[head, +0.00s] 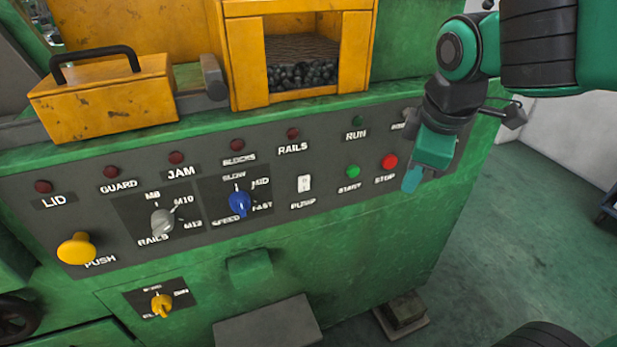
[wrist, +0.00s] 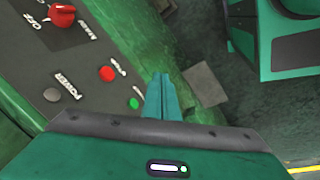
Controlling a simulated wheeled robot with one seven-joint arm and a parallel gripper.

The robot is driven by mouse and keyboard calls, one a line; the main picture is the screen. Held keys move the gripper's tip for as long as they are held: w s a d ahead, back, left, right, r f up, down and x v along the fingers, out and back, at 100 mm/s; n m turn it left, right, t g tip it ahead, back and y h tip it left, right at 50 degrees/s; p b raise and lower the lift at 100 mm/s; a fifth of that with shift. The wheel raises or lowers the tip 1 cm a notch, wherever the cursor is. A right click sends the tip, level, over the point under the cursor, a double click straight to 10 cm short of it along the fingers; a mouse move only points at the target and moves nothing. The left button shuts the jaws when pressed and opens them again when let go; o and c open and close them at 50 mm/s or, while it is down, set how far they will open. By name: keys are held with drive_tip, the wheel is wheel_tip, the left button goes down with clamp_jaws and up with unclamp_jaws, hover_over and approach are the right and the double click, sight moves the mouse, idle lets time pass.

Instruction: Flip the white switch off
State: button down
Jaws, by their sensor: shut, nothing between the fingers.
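The white switch (head: 304,183) is a small rocker above the PUMP label on the grey control panel (head: 120,215) in the head view. Which way it is set is too small to tell. I do not see it in the wrist view. My gripper (head: 411,181) is to the right of the switch, near the STOP button, apart from the switch. In the wrist view my gripper's fingers (wrist: 161,97) are together, with nothing between them.
The green START button (head: 353,171) and red STOP button (head: 390,162) lie between switch and gripper. The blue speed knob (head: 240,202) is left of the switch. A yellow bin (head: 248,65) of dark parts sits above.

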sight(308, 179)
drive_tip(key=a+r+n+y, duration=0.1)
drive_tip(key=a+r+n, duration=0.1)
drive_tip(key=a+n, duration=0.2)
drive_tip(key=s+a+r+n+t, duration=0.1)
drive_tip(key=a+n, duration=0.4)
drive_tip(key=a, duration=0.6)
drive_tip(key=shift+s+a+r+y, duration=0.15)
drive_tip(key=shift+a+r+y, duration=0.1)
drive_tip(key=shift+r+y, duration=0.2)
drive_tip(key=shift+w+a+f, duration=0.4)
drive_tip(key=shift+w+f, duration=0.9)
drive_tip(key=shift+f, duration=0.15)
drive_tip(key=shift+w+a+f, duration=0.45)
drive_tip(key=shift+w+f, duration=0.85)
drive_tip(key=shift+f, duration=0.1)
drive_tip(key=shift+w+a+f, duration=0.4)
drive_tip(key=shift+w+f, duration=0.9)
drive_tip(key=shift+f, duration=0.15)
